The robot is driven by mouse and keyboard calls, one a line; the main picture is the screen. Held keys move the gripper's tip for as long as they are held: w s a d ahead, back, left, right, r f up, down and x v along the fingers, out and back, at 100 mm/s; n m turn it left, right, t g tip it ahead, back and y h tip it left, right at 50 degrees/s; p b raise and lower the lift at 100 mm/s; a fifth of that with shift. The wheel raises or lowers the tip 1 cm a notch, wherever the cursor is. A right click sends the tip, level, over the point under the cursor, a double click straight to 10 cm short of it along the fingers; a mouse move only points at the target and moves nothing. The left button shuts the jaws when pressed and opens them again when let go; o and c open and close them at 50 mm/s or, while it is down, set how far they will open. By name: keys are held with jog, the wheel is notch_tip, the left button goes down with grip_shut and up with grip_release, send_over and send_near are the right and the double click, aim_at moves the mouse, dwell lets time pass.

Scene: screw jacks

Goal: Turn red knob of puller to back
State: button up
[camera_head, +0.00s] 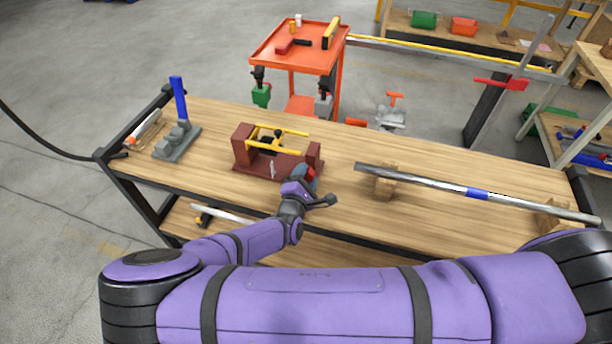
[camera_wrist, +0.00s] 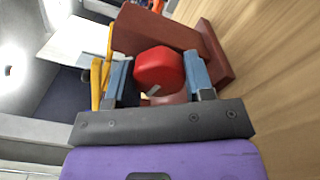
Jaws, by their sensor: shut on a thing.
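The puller (camera_head: 244,153) is a dark red frame with yellow bars, standing on the wooden workbench left of centre in the head view. Its red knob (camera_wrist: 158,68) is a faceted red piece at the puller's near right end. In the wrist view my gripper (camera_wrist: 160,78) has its two blue-grey fingers on either side of the red knob, shut on it. In the head view my gripper (camera_head: 306,180) is at the puller's right end, and only a bit of the red knob (camera_head: 311,172) shows there. The wrist view also shows the puller's dark red end wall (camera_wrist: 205,50) behind the knob.
A grey block with a blue upright handle (camera_head: 180,98) stands on the bench at left. A long metal bar (camera_head: 430,182) rests on wooden blocks at right. An orange cart (camera_head: 270,50) stands behind the workbench (camera_head: 330,225). The bench between puller and bar is clear.

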jog(key=n, duration=0.4)
jog(key=shift+n, duration=0.4)
jog(key=n, duration=0.3)
jog(key=shift+n, duration=0.3)
jog(key=n, duration=0.4)
jog(key=shift+d, duration=0.1)
jog(key=shift+n, duration=2.5)
jog(key=o, duration=0.9)
